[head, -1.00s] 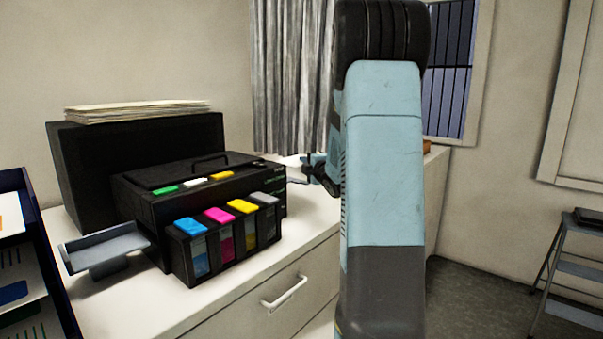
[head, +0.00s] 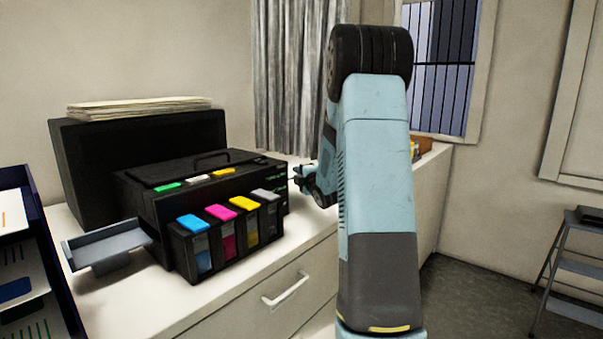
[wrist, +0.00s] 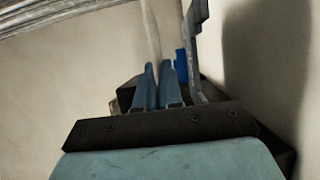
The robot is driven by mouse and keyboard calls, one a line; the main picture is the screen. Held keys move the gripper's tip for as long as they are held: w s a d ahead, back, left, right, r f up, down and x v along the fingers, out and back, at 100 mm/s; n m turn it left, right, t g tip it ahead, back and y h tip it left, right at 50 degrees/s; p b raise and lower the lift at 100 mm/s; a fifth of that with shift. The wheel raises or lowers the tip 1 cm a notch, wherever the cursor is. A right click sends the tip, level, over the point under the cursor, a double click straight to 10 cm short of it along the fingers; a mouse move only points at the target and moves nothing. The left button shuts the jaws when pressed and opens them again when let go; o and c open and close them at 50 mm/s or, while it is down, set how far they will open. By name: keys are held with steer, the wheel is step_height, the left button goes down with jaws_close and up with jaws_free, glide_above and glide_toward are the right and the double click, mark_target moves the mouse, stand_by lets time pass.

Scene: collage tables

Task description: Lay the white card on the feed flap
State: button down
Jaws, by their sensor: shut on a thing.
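My gripper (head: 298,178) is beside the right end of the black printer, partly hidden behind my own arm. In the wrist view its two blue fingers (wrist: 160,75) are closed together. A thin pale strip (wrist: 152,35) rises from between the fingertips; it looks like the white card seen edge-on. I cannot make out the card in the head view. The grey-blue feed flap (head: 108,247) sticks out from the printer's left end, well left of my gripper, and its top looks bare.
The black printer (head: 205,185) stands on a white cabinet (head: 225,305), with coloured ink tanks (head: 232,215) in front. A black box (head: 80,165) topped with papers (head: 140,107) stands behind. A dark tray rack (head: 40,240) is at left. A step stool (head: 580,265) is at right.

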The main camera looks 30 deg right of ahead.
steer(key=shift+w+a+f, duration=0.25)
steer(key=shift+w+f, duration=0.25)
steer(key=shift+w, duration=0.25)
steer(key=shift+f, duration=1.55)
steer(key=c, duration=1.2)
jaws_free()
steer(key=s, duration=0.9)
steer(key=s+a, duration=0.1)
steer(key=s, duration=0.3)
steer(key=shift+s, duration=0.3)
